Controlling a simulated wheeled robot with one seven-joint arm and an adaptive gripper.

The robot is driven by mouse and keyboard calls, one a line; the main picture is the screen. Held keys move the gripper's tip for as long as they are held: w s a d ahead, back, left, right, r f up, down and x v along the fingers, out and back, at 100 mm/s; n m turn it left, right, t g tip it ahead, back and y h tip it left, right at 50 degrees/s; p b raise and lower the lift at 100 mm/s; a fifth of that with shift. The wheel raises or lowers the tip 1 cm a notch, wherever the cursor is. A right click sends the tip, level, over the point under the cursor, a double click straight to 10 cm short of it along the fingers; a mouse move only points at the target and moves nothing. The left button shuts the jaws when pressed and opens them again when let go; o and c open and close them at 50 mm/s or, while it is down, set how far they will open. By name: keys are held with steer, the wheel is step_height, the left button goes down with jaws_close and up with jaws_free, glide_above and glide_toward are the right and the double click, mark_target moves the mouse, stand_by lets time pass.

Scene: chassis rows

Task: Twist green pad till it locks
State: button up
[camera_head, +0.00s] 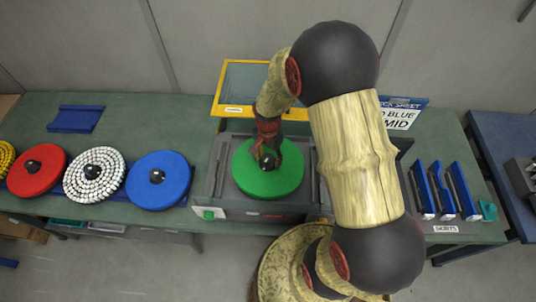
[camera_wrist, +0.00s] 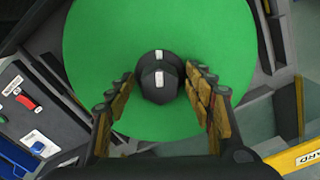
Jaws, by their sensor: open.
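The green pad (camera_head: 262,181) is a round disc lying in a dark machine bay (camera_head: 225,192) in the middle of the bench. It fills much of the wrist view (camera_wrist: 95,45), with a black knob (camera_wrist: 160,77) at its centre and a white mark on the knob. My gripper (camera_head: 267,160) points down over the pad's centre in the head view. In the wrist view my gripper (camera_wrist: 163,95) is open, with one finger on each side of the knob and a visible gap to both. The knob is partly hidden by my gripper in the head view.
Red (camera_head: 37,171), white-beaded (camera_head: 95,175) and blue (camera_head: 158,180) discs lie in a row on the left of the bench. A yellow-framed lid (camera_head: 245,85) stands behind the bay. Blue skirts (camera_head: 440,190) stand at right. Free bench shows behind the discs.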

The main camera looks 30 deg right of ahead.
steer(key=shift+c, duration=1.1)
steer(key=c, duration=1.1)
jaws_close()
steer(key=o, duration=0.7)
jaws_free()
steer(key=shift+c, duration=1.3)
